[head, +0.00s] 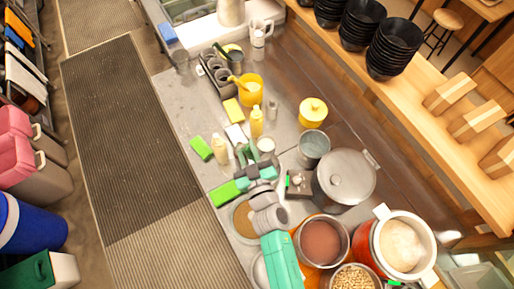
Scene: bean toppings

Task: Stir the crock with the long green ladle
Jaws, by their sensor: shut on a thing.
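My gripper (246,179) is over the steel counter at lower centre, with the arm reaching up from the bottom edge. It is shut on a bright green piece (224,193), which looks like the green ladle's handle. The ladle's bowl cannot be made out. A round vessel with brown contents (243,219) lies just below the green piece, partly hidden by my arm. Right of my arm stands an open pot of brown contents (321,242). A red pot with a pale top (402,246) is farther right. I cannot tell which vessel is the crock.
A lidded steel pot (346,178) and a grey bucket (314,146) stand right of my gripper. A pot of beans (352,279) is at the bottom. Squeeze bottles (220,150) and a green block (201,147) are close above. Black bowls (393,48) stand on the wooden shelf.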

